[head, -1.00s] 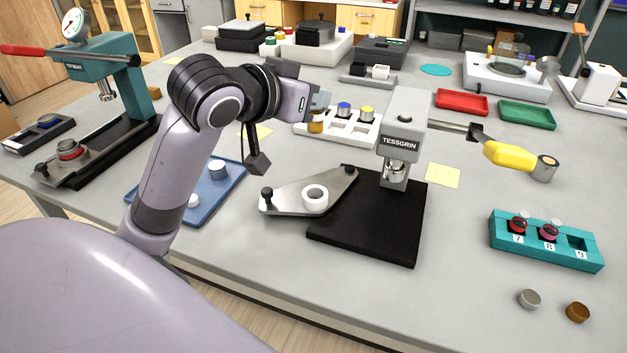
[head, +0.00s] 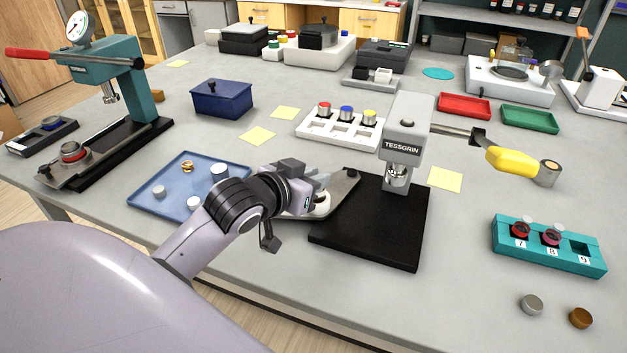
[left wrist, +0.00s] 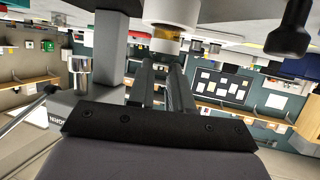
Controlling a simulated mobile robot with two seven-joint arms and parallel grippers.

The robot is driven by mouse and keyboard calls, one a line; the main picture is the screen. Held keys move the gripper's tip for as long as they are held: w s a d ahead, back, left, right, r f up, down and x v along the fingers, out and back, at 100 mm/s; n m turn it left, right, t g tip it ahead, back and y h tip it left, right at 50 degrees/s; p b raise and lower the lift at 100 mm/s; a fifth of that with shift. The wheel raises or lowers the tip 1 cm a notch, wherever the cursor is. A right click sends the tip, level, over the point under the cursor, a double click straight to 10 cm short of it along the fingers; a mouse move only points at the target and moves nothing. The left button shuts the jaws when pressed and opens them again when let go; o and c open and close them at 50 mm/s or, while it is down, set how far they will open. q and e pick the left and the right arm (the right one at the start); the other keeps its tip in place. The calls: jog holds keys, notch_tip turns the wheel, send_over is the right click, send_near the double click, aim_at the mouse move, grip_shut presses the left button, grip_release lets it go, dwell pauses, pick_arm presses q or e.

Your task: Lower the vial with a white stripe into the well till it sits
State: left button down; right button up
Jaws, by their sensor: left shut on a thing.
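The well is a white ring (head: 322,205) on the grey plate of the TESSGRIN press. My left gripper (head: 318,188) is at the ring, low over the plate, and covers part of it. In the left wrist view, which is upside down, my left gripper (left wrist: 163,62) is shut on a small vial (left wrist: 165,46) with an amber part. The vial's lower end meets the white ring (left wrist: 172,12); I cannot tell how deep it is in. Its white stripe is not clear. My right gripper is not in view.
The press (head: 404,135) stands just right of my gripper, with its black base (head: 370,235) below. A black knob on the plate shows in the left wrist view (left wrist: 290,35). A blue tray (head: 150,205) lies to the left. A white rack (head: 312,128) with several capped vials stands behind.

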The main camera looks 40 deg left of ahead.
pick_arm(q)
jog(key=shift+f, duration=0.4)
jog(key=shift+f, duration=0.15)
jog(key=c, duration=1)
grip_release()
jog(key=shift+c, duration=0.2)
